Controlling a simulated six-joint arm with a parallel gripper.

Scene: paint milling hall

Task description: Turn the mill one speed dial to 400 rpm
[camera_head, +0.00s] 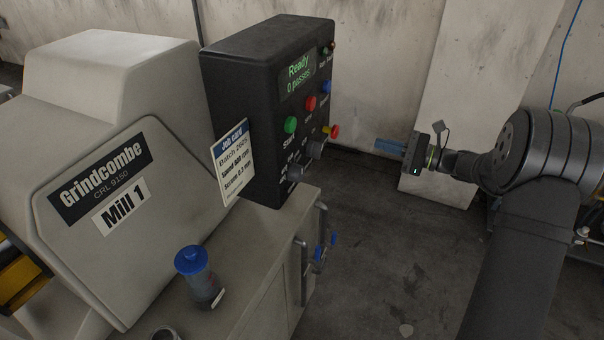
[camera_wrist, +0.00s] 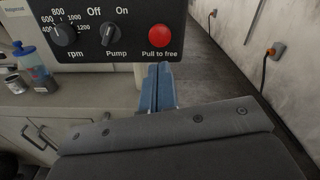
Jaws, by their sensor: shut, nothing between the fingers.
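The Mill 1 rpm dial (camera_wrist: 64,34) is a dark round knob at the upper left of the wrist view, with marks from 400 to 1200 around it. Its light pointer line leans up and left, toward the low-number side; the exact reading is hard to tell. In the head view the dial (camera_head: 296,172) is at the bottom left of the black panel (camera_head: 262,100). My gripper (camera_wrist: 160,72) has blue fingers, shut and empty, below and to the right of the dial, under the red knob. In the head view my gripper (camera_head: 380,145) is to the right of the panel, apart from it.
The pump switch (camera_wrist: 109,34) and red pull knob (camera_wrist: 159,36) sit right of the dial. A job card (camera_head: 233,163) stands at the panel's left edge. A blue-lidded bottle (camera_head: 197,278) stands on the cabinet top. Open floor (camera_head: 390,240) lies right of the cabinet.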

